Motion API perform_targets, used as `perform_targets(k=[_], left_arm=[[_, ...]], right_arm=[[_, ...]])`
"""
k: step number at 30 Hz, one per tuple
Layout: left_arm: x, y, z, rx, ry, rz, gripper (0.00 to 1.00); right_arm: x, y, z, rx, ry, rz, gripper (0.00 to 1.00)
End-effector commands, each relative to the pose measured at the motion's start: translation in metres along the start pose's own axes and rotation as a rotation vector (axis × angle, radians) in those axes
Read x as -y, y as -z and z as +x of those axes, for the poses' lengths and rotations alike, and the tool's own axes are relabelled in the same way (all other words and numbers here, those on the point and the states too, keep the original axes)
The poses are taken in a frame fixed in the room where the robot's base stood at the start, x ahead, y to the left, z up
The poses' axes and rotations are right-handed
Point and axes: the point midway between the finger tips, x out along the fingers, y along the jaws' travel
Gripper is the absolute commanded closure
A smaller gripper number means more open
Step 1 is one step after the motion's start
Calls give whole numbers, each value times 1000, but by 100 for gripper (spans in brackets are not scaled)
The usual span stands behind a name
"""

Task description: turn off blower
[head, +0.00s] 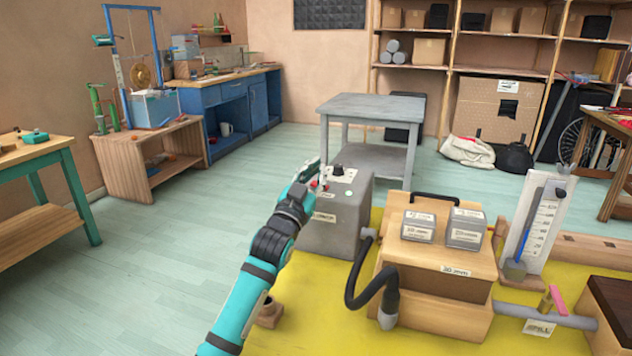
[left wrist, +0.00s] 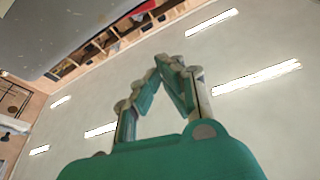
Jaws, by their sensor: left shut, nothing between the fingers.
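The blower appears to be the grey box (head: 345,222) on the yellow table, with a black knob (head: 338,170) and small labels on its top. A black hose (head: 362,275) runs near it to a wooden box. My left gripper (head: 318,172) is at the left edge of the blower's top, beside a small red part (head: 325,184). I cannot tell whether it touches that part. In the left wrist view the fingertips (left wrist: 172,64) are together with nothing between them. A grey surface, likely the blower (left wrist: 70,25), fills the upper left there. My right gripper is not in view.
The wooden box (head: 440,245) with two grey blocks stands right of the blower. A white scale board (head: 540,222) and a grey pipe (head: 540,314) are further right. The yellow tabletop (head: 325,325) is bare in front. A grey table (head: 372,108) stands behind.

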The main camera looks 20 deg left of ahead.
Motion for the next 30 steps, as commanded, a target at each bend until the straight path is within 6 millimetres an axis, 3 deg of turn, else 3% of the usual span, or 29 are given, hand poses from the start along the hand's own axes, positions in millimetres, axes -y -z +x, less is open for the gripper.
perform_targets(k=[3, 5, 10, 27, 30], left_arm=[[0, 1, 25, 0, 1, 0, 100], [0, -16, 16, 7, 0, 1, 100], [0, -32, 10, 2, 0, 0, 100], [0, -42, 6, 1, 16, -50, 100], [2, -46, 5, 4, 54, -159, 100]], right_arm=[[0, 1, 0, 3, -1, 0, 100], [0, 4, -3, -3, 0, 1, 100], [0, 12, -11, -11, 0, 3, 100], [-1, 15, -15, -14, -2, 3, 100], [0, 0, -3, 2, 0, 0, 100]])
